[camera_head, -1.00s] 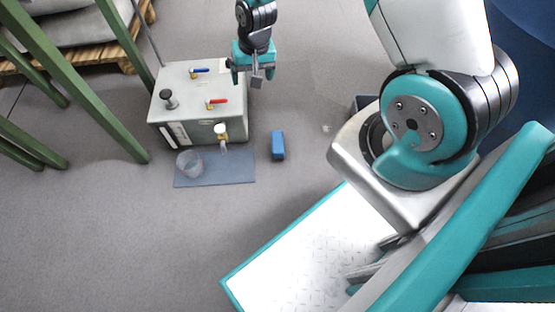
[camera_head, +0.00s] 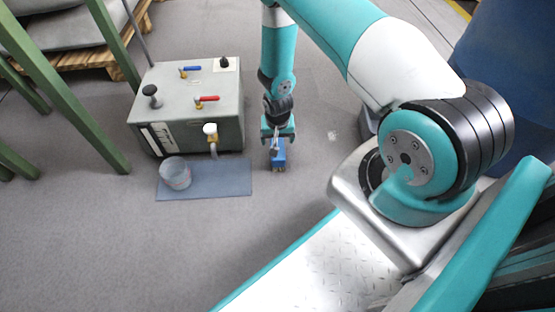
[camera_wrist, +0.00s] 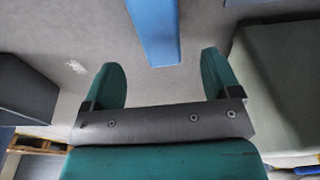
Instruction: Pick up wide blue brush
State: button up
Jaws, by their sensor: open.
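The wide blue brush (camera_head: 278,155) stands on the grey floor, right of the grey-blue mat, in the head view. In the wrist view the brush (camera_wrist: 155,30) shows as a blue block at the top, ahead of the fingertips and roughly between their lines. My gripper (camera_head: 278,140) is open and points down close above the brush. In the wrist view my gripper's two teal fingers (camera_wrist: 162,70) are spread apart with nothing between them. The gripper hides part of the brush in the head view.
A grey metal box (camera_head: 190,105) with a red and a blue valve handle stands left of my gripper. Green posts (camera_head: 75,90) stand farther left. The floor in front of the brush is clear.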

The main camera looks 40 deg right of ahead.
jog(key=f+b, duration=0.2)
jog(key=f, duration=0.1)
jog(key=f+b, duration=0.3)
jog(key=shift+w+d+f, duration=0.15)
jog(key=shift+w+f, duration=0.05)
jog(key=shift+f, duration=0.2)
jog(key=shift+r, duration=0.1)
jog(key=shift+c, duration=0.2)
jog(key=c, duration=1.1)
notch_tip(320, 180, up, 20)
jog(key=p, duration=1.1)
